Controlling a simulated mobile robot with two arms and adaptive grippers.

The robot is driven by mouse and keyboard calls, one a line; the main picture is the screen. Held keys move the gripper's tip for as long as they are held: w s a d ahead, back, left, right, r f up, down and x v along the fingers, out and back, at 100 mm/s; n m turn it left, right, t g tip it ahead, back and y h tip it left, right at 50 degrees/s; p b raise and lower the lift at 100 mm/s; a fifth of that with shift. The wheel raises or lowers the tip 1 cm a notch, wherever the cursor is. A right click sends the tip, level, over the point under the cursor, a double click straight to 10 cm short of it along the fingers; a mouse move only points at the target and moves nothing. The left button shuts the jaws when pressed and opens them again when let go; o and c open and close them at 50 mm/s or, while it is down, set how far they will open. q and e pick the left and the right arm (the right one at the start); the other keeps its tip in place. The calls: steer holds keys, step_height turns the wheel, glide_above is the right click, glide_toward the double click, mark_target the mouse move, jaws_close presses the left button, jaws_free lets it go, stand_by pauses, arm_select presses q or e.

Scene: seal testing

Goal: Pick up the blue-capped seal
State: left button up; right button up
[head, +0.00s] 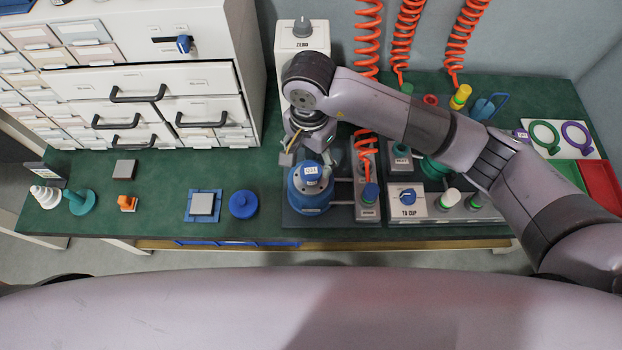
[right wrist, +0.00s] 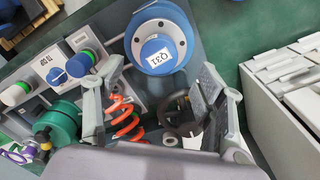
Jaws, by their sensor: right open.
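A squat blue cylinder with a white label (head: 310,189) stands on a dark base in the middle of the table. From above, in the right wrist view, its blue top (right wrist: 158,47) reads Q31. A smaller blue-capped piece (head: 370,193) stands upright on a grey strip just right of it; its blue cap also shows in the right wrist view (right wrist: 80,64). I cannot tell which of the two is the seal. My right gripper (head: 303,150) is open and empty, above and behind the blue cylinder, touching neither piece. My left gripper is not in view.
A white drawer cabinet (head: 150,80) stands at the left. A white column (head: 300,40) and orange coiled hoses (head: 368,35) stand behind my right gripper. A TO CUP panel (head: 407,205) lies right. A blue disc (head: 243,204) and a grey block (head: 202,204) sit left.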

mark_target(311, 170)
step_height(311, 170, down, 7)
steer(key=b, duration=0.2)
steer(key=shift+d+b, duration=0.15)
steer(key=shift+b, duration=0.15)
steer(key=shift+r, duration=0.1)
steer(key=shift+c, duration=0.4)
jaws_close()
